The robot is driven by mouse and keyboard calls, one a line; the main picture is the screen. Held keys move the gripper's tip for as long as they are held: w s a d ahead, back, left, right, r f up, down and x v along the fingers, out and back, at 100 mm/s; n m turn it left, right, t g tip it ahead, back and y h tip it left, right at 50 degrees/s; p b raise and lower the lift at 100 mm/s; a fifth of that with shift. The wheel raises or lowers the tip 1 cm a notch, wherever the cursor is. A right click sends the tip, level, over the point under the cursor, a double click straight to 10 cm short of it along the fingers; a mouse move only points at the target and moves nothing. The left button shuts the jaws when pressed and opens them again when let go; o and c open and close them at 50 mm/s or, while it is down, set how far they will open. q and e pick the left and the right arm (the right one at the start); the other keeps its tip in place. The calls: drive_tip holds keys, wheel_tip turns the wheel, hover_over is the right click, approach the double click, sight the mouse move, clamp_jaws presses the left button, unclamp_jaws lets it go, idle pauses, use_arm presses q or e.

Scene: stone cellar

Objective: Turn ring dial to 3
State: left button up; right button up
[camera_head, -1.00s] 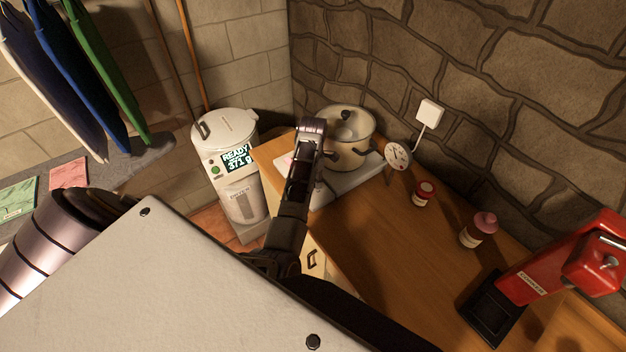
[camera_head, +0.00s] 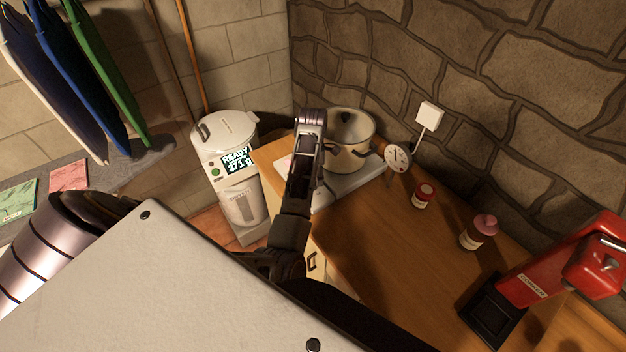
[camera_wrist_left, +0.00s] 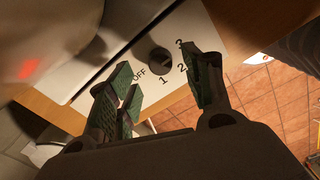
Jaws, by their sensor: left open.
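The dial (camera_wrist_left: 160,61) is a dark round knob on the white front of the hotplate (camera_wrist_left: 105,35). Printed marks OFF, 1, 2 and 3 curve around it. My left gripper (camera_wrist_left: 160,88) is open in the left wrist view, its green-padded fingers on either side of the dial's area, with nothing between them. Whether they touch the dial I cannot tell. In the head view my left gripper (camera_head: 311,125) is in front of the hotplate (camera_head: 348,187) and hides the dial. My right gripper is not in view.
A round gauge (camera_head: 397,158), a small red jar (camera_head: 423,194), a pink-capped bottle (camera_head: 478,232) and a red machine (camera_head: 560,262) are farther right on the wooden counter (camera_head: 385,240). A white canister (camera_head: 228,165) stands left.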

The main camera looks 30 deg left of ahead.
use_arm(q)
drive_tip(key=shift+r, duration=1.85)
